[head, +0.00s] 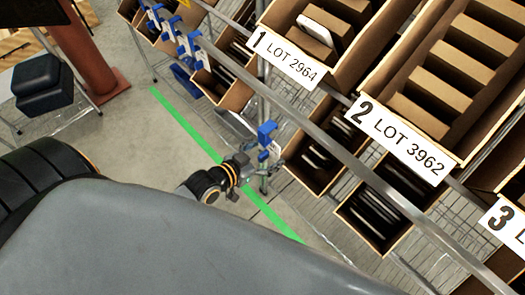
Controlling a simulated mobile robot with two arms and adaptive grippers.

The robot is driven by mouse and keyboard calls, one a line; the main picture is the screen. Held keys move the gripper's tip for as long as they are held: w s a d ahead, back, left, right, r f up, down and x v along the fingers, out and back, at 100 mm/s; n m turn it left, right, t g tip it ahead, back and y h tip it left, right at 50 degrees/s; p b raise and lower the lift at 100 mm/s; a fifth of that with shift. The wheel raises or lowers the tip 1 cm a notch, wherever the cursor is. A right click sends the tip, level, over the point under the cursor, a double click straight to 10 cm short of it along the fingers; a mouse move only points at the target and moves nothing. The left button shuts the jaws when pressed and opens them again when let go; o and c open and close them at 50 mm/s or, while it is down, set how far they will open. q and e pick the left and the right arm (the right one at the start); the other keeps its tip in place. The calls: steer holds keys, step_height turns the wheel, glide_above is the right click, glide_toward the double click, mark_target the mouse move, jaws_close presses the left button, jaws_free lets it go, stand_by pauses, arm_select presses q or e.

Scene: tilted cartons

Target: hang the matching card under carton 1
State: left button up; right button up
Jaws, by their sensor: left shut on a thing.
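Carton 1 (345,68) is an open brown carton at the top, tilted toward me, with the label "1 LOT 2964" (287,59) on its front edge and a white item inside. My left gripper (270,166) is below and left of that label, in front of the shelf. It is shut on a card (274,149) with a blue clip (267,131) at its top. The card's print is too small to read. The clip is close to the grey rail; I cannot tell whether they touch. My right gripper is out of view.
A grey rail (326,136) runs diagonally below the carton labels. Several blue clips (188,46) are at its upper-left part. Carton 2 (455,72), with label "2 LOT 3962" (396,139), is to the right. Lower bins (312,165) hold dark items. A green line (185,126) crosses the floor.

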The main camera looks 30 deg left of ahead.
arm_select(q)
steer(key=shift+w+d, duration=0.25)
steer(key=shift+w, duration=0.5)
steer(key=shift+w+d+b, duration=0.25)
steer(key=shift+w+b, duration=0.15)
steer(key=shift+w, duration=0.15)
steer(key=shift+w+d+b, duration=0.35)
steer(key=shift+w+b, duration=0.15)
steer(key=shift+w, duration=0.55)
steer(key=shift+w+d+b, duration=0.4)
steer(key=shift+w+b, duration=0.05)
steer(key=shift+w, duration=0.6)
steer(key=shift+w+d+b, duration=0.35)
steer(key=shift+w+b, duration=0.15)
steer(key=shift+w, duration=0.55)
steer(key=shift+f+b, duration=0.35)
steer(key=shift+f, duration=0.4)
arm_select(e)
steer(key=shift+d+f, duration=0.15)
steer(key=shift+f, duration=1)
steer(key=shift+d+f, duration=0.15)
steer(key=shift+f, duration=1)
arm_select(q)
steer(key=shift+f, duration=0.1)
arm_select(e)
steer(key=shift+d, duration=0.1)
arm_select(q)
steer(key=o, duration=1.1)
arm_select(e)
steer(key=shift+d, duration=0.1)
